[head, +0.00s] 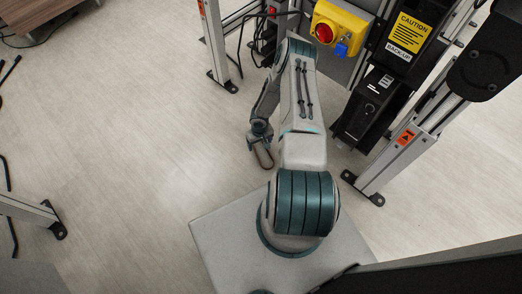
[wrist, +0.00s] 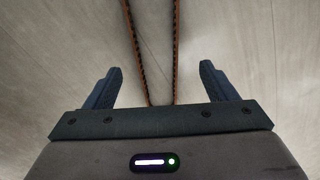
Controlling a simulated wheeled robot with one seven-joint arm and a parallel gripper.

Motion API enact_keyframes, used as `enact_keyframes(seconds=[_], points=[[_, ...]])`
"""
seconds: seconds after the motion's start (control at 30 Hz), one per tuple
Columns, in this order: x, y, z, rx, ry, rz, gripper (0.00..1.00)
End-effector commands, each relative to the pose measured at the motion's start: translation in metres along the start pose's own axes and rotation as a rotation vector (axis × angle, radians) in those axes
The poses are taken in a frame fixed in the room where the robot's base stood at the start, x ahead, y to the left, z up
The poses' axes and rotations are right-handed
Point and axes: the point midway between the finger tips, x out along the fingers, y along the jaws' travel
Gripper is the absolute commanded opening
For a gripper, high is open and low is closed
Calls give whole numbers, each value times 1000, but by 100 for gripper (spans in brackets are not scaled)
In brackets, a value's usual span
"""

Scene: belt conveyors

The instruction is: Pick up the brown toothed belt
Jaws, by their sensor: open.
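The brown toothed belt (wrist: 137,47) shows in the wrist view as a narrow loop. Its two strands run from the top edge down to a rounded end between the two fingers of my gripper (wrist: 160,80). The fingers stand apart, one on each side of the belt, with a gap to both strands. The bottom end of the loop is close to the gripper's palm. In the head view my gripper (head: 256,142) is low at the end of my arm, with a small brownish end of the belt (head: 264,158) beside it. The rest of the belt is hidden there.
A yellow box with a red button (head: 340,32) is mounted on the conveyor frame behind my arm. Metal legs with black feet (head: 377,198) stand at right, and another frame leg (head: 222,60) stands at upper left.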

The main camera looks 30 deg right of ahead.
Motion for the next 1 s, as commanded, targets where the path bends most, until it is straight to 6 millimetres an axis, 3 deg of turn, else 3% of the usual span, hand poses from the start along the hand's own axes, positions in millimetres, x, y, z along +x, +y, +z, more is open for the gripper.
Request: enact_keyframes(seconds=[0.3, 0.57, 0.77, 1.0], points=[[46, 5, -2, 3, -2, 0, 79], [47, 4, -2, 2, -1, 0, 79], [47, 4, -2, 2, -1, 0, 30], [47, 5, -2, 2, -1, 0, 26]])
